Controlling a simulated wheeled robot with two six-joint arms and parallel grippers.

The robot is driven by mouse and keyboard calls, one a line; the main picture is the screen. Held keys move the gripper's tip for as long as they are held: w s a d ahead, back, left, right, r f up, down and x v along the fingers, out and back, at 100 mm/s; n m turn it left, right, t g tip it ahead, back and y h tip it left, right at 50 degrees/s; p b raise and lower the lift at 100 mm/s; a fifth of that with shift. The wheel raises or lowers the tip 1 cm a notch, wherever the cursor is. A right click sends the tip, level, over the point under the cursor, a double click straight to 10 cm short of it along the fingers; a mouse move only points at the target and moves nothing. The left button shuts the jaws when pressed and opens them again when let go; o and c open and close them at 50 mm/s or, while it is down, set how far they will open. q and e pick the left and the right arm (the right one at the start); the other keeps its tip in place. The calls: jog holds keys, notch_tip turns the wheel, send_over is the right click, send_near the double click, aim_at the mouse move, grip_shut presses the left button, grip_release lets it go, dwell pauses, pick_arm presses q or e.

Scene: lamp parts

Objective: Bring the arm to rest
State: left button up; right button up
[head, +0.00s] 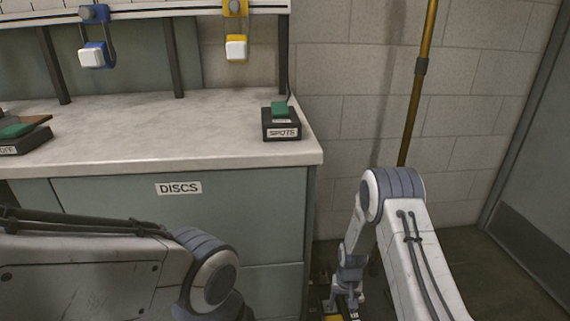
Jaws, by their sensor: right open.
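My right arm (415,255) comes in from the lower right and bends down at its elbow. My right gripper (345,303) is low, just right of the cabinet, pointing down and open. It is small and partly cut off by the bottom edge, and I see nothing held in it. A yellow item (332,317) shows at the bottom edge by the gripper; I cannot tell whether they touch. My left arm (120,270) reaches in from the lower left in front of the cabinet, and its gripper is out of view.
A pale counter (160,130) tops a green cabinet with a DISCS drawer (120,215). On it stand a SPOTS box with a green button (281,123) and another green-button box (22,135). Blue (94,42) and yellow (236,38) fixtures hang above. A brass pole (418,90) stands by the wall.

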jog(key=s+a+r+n+t, duration=0.1)
jog(key=s+r, duration=0.1)
jog(key=r, duration=0.6)
jog(key=s+r, duration=0.2)
jog(key=r, duration=0.6)
jog(key=s+a+r+n+t, duration=0.2)
jog(key=s+r, duration=0.8)
jog(key=s+a+r+n+g+y, duration=0.1)
jog(key=s+a+r+n+g, duration=0.2)
jog(key=s+a, duration=0.4)
jog(key=s+a+r+n, duration=0.35)
jog(key=s+a, duration=0.25)
jog(key=s, duration=0.2)
notch_tip(320, 180, up, 37)
jog(key=p, duration=3.7)
jog(key=shift+w+f, duration=0.15)
jog(key=shift+f, duration=0.05)
jog(key=shift+a, duration=0.1)
